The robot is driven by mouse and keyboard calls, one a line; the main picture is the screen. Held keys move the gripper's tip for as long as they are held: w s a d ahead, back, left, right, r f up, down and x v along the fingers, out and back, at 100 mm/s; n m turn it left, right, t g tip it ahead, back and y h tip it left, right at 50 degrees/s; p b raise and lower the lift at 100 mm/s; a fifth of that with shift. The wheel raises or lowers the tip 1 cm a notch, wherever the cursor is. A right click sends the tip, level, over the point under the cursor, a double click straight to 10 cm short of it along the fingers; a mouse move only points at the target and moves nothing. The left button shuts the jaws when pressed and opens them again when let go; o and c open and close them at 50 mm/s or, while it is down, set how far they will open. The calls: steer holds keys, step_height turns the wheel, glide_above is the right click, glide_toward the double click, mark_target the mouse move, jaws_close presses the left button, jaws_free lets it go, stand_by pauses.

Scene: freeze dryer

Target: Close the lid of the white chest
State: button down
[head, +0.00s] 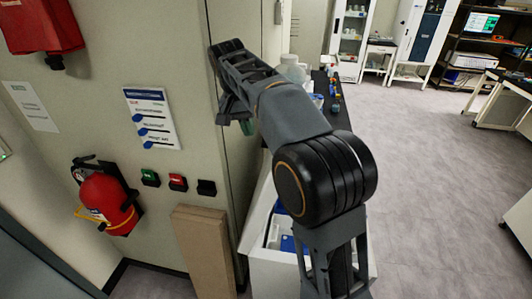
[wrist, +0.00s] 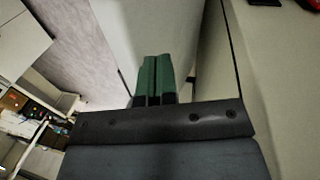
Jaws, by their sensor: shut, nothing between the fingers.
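The white chest (head: 272,272) stands low in the middle of the head view, beside the wall, and is largely hidden by my arm. Its top is open and blue items show inside. A pale slanted panel (head: 257,208) rises at its wall side and looks like the raised lid; my arm hides part of it. My gripper (head: 247,127) is above the chest, close to the wall. In the wrist view its green fingers (wrist: 154,78) are together with nothing between them. A broad pale panel (wrist: 150,35) lies beyond the fingertips; I cannot tell whether they touch it.
A red fire extinguisher (head: 104,198) hangs on the wall at left. A brown board (head: 204,250) leans beside the chest. A dark bench (head: 328,92) with bottles stands behind my arm. The grey floor (head: 430,170) to the right is clear.

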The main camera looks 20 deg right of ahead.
steer(key=shift+m+g, duration=0.3)
steer(key=shift+m, duration=0.3)
steer(key=shift+s+d+f+p, duration=0.15)
steer(key=shift+d+f, duration=0.6)
steer(key=shift+f, duration=0.8)
steer(key=shift+s+d+f+p, duration=0.1)
steer(key=shift+d+f, duration=0.7)
steer(key=shift+f, duration=0.75)
steer(key=shift+s+d+f+p, duration=0.15)
steer(key=shift+d+f, duration=0.6)
steer(key=shift+f, duration=0.8)
